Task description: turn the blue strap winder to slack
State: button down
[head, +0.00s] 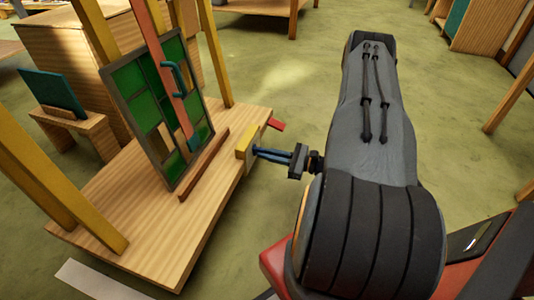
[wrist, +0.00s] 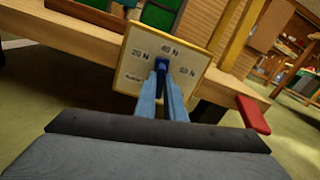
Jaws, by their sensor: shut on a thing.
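The blue strap winder (wrist: 162,66) sits on a pale square dial plate with a yellow edge (wrist: 139,62), fixed to the bench edge. The plate reads 20 N at left, 40 N at top, 60 N at right, and a small label, seemingly slack, at lower left. The winder's visible end is upright, just below 40 N. My gripper (wrist: 162,90) is shut on the winder, with its blue fingers on either side of it. In the head view my gripper (head: 263,153) reaches the yellow plate (head: 246,143) from the right. The fingers hide the winder's lower part.
A green leaded panel (head: 143,92) leans on the wooden bench (head: 120,225), with a red-orange strap (head: 158,50) across it. A red tab (wrist: 253,114) sticks out from the bench edge right of the plate. Yellow posts flank the bench.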

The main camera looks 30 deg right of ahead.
jog(key=n+p, duration=1.2)
jog(key=n, duration=0.9)
jog(key=shift+f+n+p, duration=0.15)
jog(key=shift+n+p, duration=0.15)
jog(key=shift+p, duration=0.05)
dwell(0.3)
jog(key=c, duration=1.8)
grip_release()
jog(key=shift+c, duration=0.2)
jog(key=p+v, duration=0.1)
jog(key=v, duration=0.7)
jog(key=shift+p, duration=0.35)
jog(key=shift+a, duration=0.1)
